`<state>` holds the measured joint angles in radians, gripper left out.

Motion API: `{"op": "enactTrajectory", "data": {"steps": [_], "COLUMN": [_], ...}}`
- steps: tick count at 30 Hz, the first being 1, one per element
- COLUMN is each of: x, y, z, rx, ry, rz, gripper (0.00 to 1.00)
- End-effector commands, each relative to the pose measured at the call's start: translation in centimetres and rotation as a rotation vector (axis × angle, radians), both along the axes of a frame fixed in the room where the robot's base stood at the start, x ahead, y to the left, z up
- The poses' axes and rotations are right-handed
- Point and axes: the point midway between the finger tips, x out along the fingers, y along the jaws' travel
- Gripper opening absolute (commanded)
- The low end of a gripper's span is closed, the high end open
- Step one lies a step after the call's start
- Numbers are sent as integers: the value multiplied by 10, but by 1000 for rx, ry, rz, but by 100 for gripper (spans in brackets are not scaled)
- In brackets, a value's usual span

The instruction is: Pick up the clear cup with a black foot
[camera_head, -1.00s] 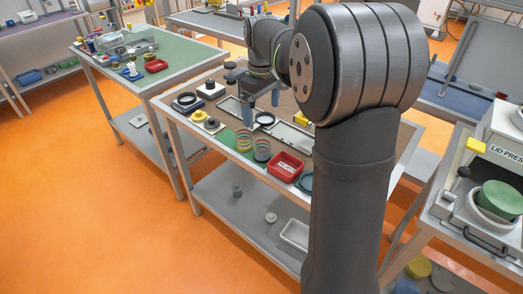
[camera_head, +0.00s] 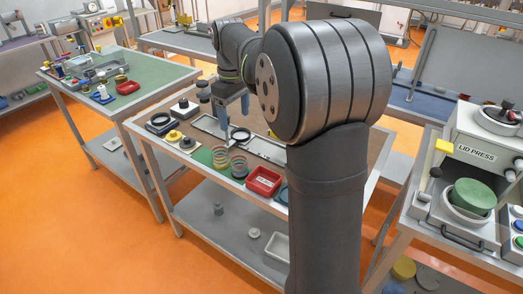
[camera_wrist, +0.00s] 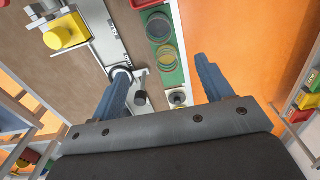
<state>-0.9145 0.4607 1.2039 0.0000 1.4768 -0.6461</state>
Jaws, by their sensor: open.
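Two clear cups stand side by side on a green strip at the table's front edge. The one with a dark foot (camera_head: 239,167) is on the right, beside a red tray. In the wrist view it is the dark round shape (camera_wrist: 158,27) near the red tray. The other cup (camera_head: 220,158) has a yellowish look from above (camera_wrist: 166,60). My gripper (camera_head: 234,113) is open and empty above the table, behind and higher than the cups. In the wrist view its two blue-grey fingers (camera_wrist: 162,68) are spread wide, with the cups between and beyond them.
The red tray (camera_head: 263,181) is close to the dark-footed cup's right. A black ring (camera_head: 241,134) lies on a pale plate behind the cups. Yellow and black knobbed parts (camera_head: 173,137) stand left. A lid press (camera_head: 475,155) is far right.

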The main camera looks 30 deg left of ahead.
Motion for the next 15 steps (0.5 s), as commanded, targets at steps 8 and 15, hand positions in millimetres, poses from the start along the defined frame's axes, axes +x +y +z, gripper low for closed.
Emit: {"op": "enactTrajectory", "data": {"steps": [8,15], "x": [7,10], "y": [7,10], "z": [-14,-26], "rx": [-1,-1], "ry": [2,3], "rz": [-318,-501], "gripper": [72,72]}}
